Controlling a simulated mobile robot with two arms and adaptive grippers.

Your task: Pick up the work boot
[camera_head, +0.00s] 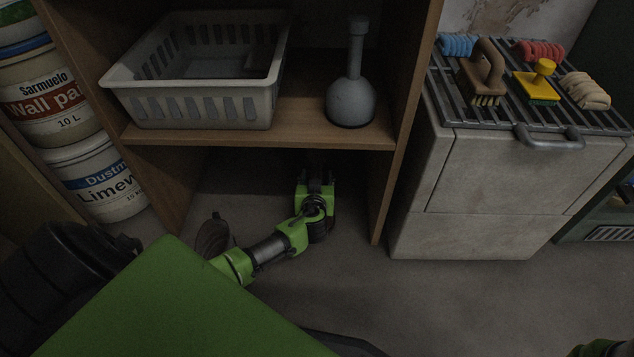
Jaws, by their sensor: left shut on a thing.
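My left arm reaches into the dark floor-level space under the wooden shelf. My left gripper (317,172) is at its end, pointing away from me, and is shut on a dark thing. That thing is mostly hidden by the gripper and the shadow. It is where the work boot would be, but I cannot make out its shape. A dark brown rounded thing (211,238) stands on the floor left of my forearm, partly hidden; I cannot tell what it is. My right gripper is not in view; only a bit of green shows at the bottom right corner.
The shelf board (290,122) above my gripper carries a grey plastic basket (200,105) and a long-necked grey flask (352,95). Shelf uprights close both sides. Paint buckets (97,178) stand left. A grey cabinet (500,190) with brushes on its rack stands right. Floor in front is clear.

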